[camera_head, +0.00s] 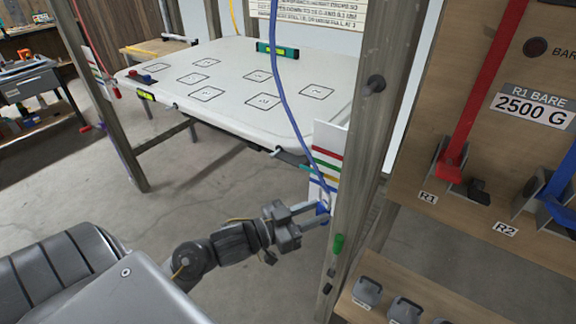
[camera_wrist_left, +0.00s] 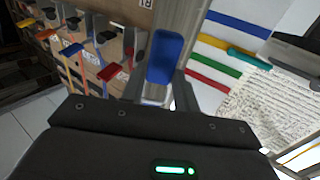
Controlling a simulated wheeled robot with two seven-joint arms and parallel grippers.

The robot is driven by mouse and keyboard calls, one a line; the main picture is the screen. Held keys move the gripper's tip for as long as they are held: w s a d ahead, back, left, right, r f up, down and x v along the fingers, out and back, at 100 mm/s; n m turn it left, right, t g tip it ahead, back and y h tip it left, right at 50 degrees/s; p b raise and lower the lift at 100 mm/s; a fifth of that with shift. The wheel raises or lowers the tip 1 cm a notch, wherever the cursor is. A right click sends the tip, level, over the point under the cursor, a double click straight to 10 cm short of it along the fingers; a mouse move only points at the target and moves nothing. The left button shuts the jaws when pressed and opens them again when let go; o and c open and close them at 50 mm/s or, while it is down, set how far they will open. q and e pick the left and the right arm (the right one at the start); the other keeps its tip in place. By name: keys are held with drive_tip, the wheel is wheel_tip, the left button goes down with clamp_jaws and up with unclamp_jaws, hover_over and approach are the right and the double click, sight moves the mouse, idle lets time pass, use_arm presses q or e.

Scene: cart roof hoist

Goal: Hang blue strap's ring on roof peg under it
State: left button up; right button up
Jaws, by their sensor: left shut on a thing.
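The blue strap (camera_head: 281,95) hangs from above and curves down past the roof's near right corner to my left gripper (camera_head: 319,212). The gripper is shut on the strap's blue end piece, which shows between the fingers in the left wrist view (camera_wrist_left: 165,58). The ring is too small or hidden to make out clearly. The white roof panel (camera_head: 215,100) lies above and left of the gripper. A small dark peg-like part (camera_head: 277,152) sits at its near right edge, left of the strap. The gripper is below that edge, close to the wooden post. My right gripper is not in view.
A wooden post (camera_head: 360,140) stands right beside the gripper, with a colour-striped card (camera_head: 326,160) behind the strap. A wooden rack (camera_head: 470,205) with red and blue straps stands at right. Open floor lies under the roof.

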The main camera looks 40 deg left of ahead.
use_arm(q)
drive_tip(key=shift+w, duration=0.2)
drive_tip(key=shift+r, duration=0.25)
drive_tip(key=s+a+r+n+t+y+p, duration=0.2)
drive_tip(key=s+a+r+n+y+p, duration=0.4)
drive_tip(key=p, duration=1.4)
drive_tip(key=s+a+r+y, duration=0.2)
drive_tip(key=a+r, duration=0.1)
drive_tip(key=shift+s+y, duration=0.35)
drive_tip(key=shift+y, duration=0.05)
